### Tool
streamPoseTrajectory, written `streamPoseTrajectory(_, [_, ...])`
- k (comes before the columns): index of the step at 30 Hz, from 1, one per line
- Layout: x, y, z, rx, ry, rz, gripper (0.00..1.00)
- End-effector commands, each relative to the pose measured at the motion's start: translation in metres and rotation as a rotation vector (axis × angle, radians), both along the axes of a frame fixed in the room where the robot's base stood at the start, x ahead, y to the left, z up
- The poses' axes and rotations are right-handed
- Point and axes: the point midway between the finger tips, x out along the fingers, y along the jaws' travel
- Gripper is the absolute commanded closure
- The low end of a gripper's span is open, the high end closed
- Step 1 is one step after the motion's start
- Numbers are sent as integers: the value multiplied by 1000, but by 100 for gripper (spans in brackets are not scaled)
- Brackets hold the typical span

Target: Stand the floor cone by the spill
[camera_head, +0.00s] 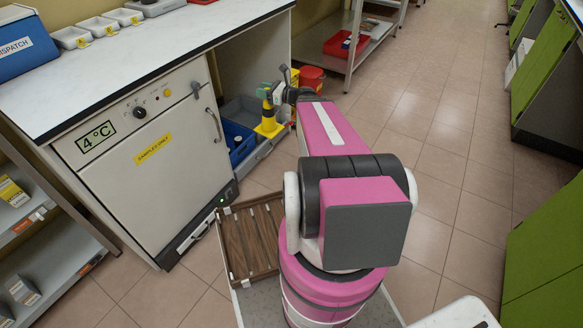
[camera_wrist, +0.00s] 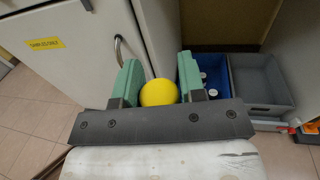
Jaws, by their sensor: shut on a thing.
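The floor cone (camera_head: 268,124) is yellow with a darker band and a square base. It hangs upright from my gripper (camera_head: 271,91), in front of the open bay under the bench. In the wrist view, its rounded yellow top (camera_wrist: 158,92) sits between the two green fingers of my gripper (camera_wrist: 160,88), which are shut on it. The rest of the cone is hidden below its top in that view. I cannot make out a spill in either view.
A white 4 °C fridge (camera_head: 150,160) stands left of the cone. A blue crate (camera_head: 236,154) and a grey crate (camera_wrist: 262,84) sit in the bay. A red bucket (camera_head: 312,78) is behind my gripper. A brown slatted tray (camera_head: 232,242) lies nearer. Tiled floor is clear at right.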

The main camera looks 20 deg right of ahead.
Motion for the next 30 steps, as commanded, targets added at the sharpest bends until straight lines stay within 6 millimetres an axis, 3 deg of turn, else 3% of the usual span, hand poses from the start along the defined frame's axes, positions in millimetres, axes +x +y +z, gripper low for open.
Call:
streamPoseTrajectory(1, [15,-11,-20,5,1,-17,100])
streamPoseTrajectory(6, [40,-40,-78,9,-1,-75,100])
streamPoseTrajectory(15, [70,-91,-193,9,0,-183,100])
streamPoseTrajectory(24, [80,-136,-312,-5,10,-291,100])
streamPoseTrajectory(30, [77,-151,-361,-12,17,-334,100])
